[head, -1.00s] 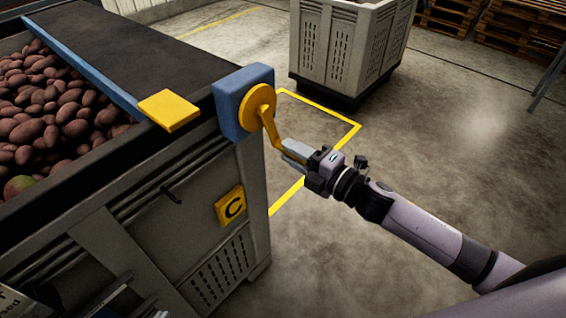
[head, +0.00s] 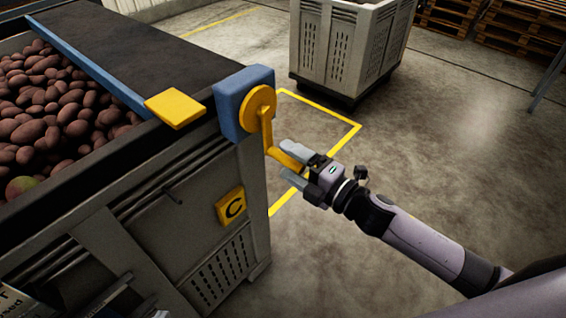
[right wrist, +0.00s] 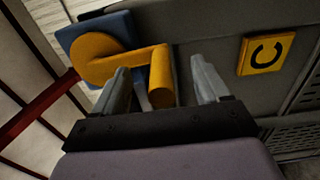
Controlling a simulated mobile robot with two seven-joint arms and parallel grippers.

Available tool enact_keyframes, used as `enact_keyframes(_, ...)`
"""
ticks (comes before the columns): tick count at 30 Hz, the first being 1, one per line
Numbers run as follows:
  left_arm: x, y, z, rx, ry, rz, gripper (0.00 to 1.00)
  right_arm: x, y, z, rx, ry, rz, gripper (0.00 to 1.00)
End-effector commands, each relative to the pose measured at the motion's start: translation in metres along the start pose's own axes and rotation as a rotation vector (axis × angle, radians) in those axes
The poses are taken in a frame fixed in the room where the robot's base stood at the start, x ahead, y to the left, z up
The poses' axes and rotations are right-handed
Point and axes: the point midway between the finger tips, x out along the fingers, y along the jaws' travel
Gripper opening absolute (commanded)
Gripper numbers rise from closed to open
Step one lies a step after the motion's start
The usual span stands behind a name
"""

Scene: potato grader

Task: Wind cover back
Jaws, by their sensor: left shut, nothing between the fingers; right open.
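The dark cover (head: 140,50) lies over the right part of the potato crate, with a blue bar (head: 85,62) along its edge and a yellow tab (head: 175,108) at the bar's near end. A blue housing (head: 228,103) at the crate's corner carries the yellow crank (head: 261,103), whose arm hangs down with its grip (head: 287,158) pointing right. My right gripper (head: 296,160) is open, with its fingers on either side of the grip; the right wrist view shows the grip (right wrist: 161,78) between them, with gaps. My left gripper (head: 128,284) shows partly at the bottom left, shut and empty.
Brown potatoes (head: 60,105) fill the uncovered left part of the grey crate (head: 150,215), marked with a yellow C plate (head: 230,205). Another grey crate (head: 345,45) and pallets (head: 510,28) stand behind. The floor around my right arm is clear.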

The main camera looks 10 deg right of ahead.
Motion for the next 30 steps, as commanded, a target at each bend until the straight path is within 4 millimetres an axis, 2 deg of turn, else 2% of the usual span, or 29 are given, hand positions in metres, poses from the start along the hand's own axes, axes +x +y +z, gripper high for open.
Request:
enact_keyframes(15,-0.003,0.000,-0.004,0.000,0.000,0.000,0.00,-0.064,-0.001,0.000,-0.001,0.000,-0.003,0.74)
enact_keyframes(24,-0.003,0.000,-0.004,0.000,0.000,0.000,0.00,-0.081,-0.001,0.000,-0.001,0.000,-0.002,0.74)
enact_keyframes(30,-0.002,0.000,-0.003,0.000,0.001,0.000,0.00,-0.109,-0.001,-0.001,0.001,0.000,-0.005,0.74)
